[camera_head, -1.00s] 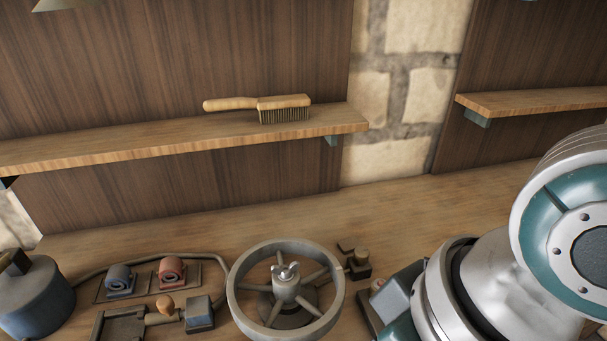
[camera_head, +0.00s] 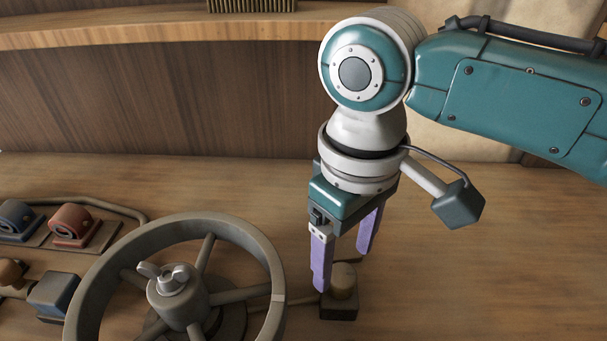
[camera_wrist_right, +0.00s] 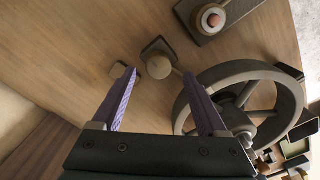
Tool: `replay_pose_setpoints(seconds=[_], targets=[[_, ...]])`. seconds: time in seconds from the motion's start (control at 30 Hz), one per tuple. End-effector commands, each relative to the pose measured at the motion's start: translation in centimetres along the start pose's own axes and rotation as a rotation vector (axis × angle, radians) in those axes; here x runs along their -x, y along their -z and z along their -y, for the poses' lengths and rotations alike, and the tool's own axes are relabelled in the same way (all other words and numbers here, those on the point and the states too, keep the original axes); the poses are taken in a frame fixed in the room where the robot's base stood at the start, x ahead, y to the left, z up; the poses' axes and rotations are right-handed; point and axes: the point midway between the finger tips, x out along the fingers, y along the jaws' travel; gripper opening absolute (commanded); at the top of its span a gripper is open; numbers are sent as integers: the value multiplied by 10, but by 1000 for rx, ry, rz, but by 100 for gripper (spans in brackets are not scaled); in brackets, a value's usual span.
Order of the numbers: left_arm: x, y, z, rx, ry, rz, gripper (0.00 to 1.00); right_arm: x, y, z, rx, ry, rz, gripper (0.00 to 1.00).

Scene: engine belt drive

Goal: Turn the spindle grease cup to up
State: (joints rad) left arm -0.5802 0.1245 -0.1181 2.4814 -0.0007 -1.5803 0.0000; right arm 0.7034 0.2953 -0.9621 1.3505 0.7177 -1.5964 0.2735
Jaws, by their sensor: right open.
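A small tan round cap on a dark square block, which I take to be the spindle grease cup (camera_head: 343,281), stands right of the big grey handwheel (camera_head: 94,282). A thin rod runs from its block toward the wheel. In the right wrist view the cup (camera_wrist_right: 159,67) lies between and beyond my fingertips. My right gripper (camera_head: 342,272) points down with its purple fingers apart, close to the cup and partly in front of it. It is open and empty; contact with the cup cannot be made out. My left gripper is not in view.
A winged nut (camera_head: 173,280) sits on the wheel's hub. Red (camera_head: 72,226) and blue (camera_head: 15,220) parts stand on a plate at the left. A shelf (camera_head: 130,22) runs along the back wall. The bench (camera_head: 440,270) is clear to the right.

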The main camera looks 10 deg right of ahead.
Motion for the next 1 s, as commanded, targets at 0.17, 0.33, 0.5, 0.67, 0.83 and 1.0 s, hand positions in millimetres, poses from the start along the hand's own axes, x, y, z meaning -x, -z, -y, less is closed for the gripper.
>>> replay_pose_setpoints(seconds=[0.17, 0.33, 0.5, 0.67, 0.83, 1.0], targets=[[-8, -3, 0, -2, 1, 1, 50, -32, 0, 0, -1, 0, 2, 76], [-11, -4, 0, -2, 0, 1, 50, -46, 0, 0, 0, 1, -1, 76], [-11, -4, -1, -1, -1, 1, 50, -48, 0, 0, 0, 0, -1, 76], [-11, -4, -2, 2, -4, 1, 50, -47, 0, 0, 0, 0, -1, 71], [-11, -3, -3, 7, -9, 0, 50, -47, 0, 0, 0, 0, -2, 52], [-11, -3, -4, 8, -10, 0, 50, -47, 0, 0, 0, 0, -2, 33]])
